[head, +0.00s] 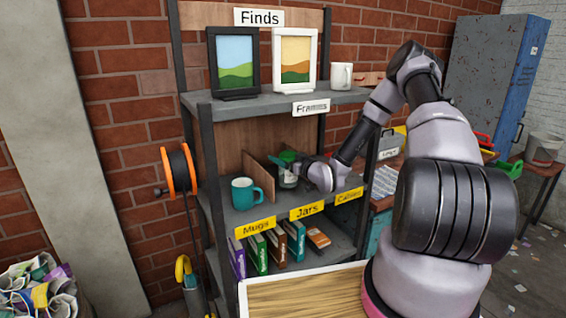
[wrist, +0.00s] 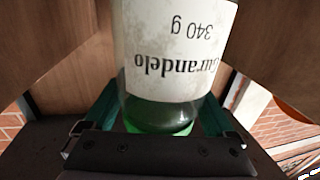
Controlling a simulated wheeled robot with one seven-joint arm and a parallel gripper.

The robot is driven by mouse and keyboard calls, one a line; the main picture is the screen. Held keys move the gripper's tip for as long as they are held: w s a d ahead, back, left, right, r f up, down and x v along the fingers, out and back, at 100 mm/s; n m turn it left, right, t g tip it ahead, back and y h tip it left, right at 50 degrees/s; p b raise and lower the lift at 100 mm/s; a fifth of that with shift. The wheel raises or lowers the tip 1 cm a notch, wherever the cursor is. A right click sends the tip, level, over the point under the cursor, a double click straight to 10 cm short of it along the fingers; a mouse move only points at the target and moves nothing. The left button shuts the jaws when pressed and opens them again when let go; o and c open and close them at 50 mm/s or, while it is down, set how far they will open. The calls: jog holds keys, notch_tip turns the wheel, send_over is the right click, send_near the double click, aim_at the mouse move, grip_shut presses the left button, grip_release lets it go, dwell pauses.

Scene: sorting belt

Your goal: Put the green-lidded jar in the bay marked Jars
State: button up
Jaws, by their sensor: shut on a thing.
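The jar (head: 288,179) has clear glass, a white label and a green lid (head: 288,157). It is upright in the middle bay of the shelf, behind the yellow Jars sign (head: 307,211). My gripper (head: 285,164) is shut on it near the lid, reaching in from the right. In the wrist view the jar (wrist: 180,50) appears upside down, its label reading "Gurandelo 340 g", between the teal fingers of my gripper (wrist: 158,118). I cannot tell whether the jar's base touches the shelf board.
A teal mug (head: 246,193) stands in the Mugs bay at left. Wooden dividers (head: 262,172) flank the middle bay closely. The shelf with two picture frames (head: 235,62) and a white mug (head: 341,76) is overhead. Books (head: 277,245) stand below.

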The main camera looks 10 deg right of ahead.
jog(key=shift+f, duration=0.8)
jog(key=o, duration=1.3)
jog(key=shift+f, duration=0.15)
jog(key=shift+c, duration=0.2)
jog(key=shift+d, duration=0.1)
